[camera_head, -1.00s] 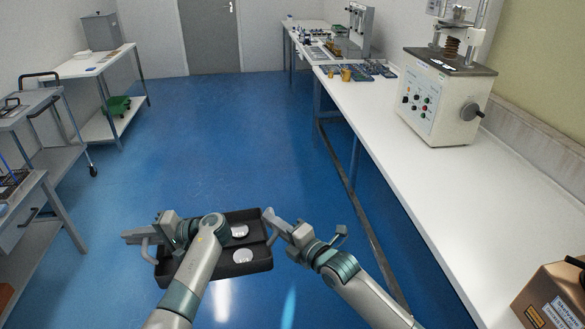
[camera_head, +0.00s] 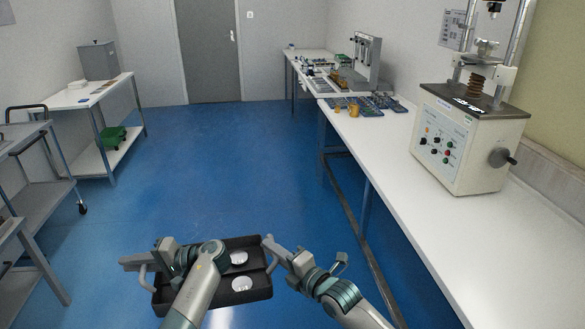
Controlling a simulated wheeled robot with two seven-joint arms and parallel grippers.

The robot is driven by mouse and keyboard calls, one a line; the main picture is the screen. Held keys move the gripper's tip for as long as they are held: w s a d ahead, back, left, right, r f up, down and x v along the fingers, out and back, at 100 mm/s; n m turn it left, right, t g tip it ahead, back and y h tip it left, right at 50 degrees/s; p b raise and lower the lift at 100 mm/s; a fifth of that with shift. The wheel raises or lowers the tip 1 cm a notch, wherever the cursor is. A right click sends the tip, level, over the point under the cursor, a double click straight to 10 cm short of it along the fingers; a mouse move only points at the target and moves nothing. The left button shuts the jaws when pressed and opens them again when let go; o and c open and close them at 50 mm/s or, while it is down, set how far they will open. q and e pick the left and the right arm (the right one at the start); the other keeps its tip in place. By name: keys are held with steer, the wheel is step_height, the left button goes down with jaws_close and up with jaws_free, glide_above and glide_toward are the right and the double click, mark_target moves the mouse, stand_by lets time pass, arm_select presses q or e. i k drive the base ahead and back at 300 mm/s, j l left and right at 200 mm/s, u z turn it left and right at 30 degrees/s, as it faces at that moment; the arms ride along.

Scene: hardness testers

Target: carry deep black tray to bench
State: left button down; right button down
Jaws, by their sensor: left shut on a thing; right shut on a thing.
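The deep black tray (camera_head: 262,291) is held out in front of me above the blue floor, low in the view. It holds two round, pale metal discs (camera_head: 240,258). My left gripper (camera_head: 146,268) is shut on the tray's left handle; my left forearm hides part of the tray. My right gripper (camera_head: 270,250) is shut at the tray's right side, on its handle. The long white bench (camera_head: 400,175) runs along the right wall, to the right of the tray and apart from it.
A hardness tester (camera_head: 468,135) stands on the bench at right. Several blue parts and brass pieces (camera_head: 353,108) lie farther along it. A white table (camera_head: 85,95) and grey carts (camera_head: 42,185) line the left. The blue floor (camera_head: 215,150) ahead is clear.

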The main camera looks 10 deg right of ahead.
mark_target(498, 278)
steer(key=i, duration=1.85)
steer(key=z, duration=2.9)
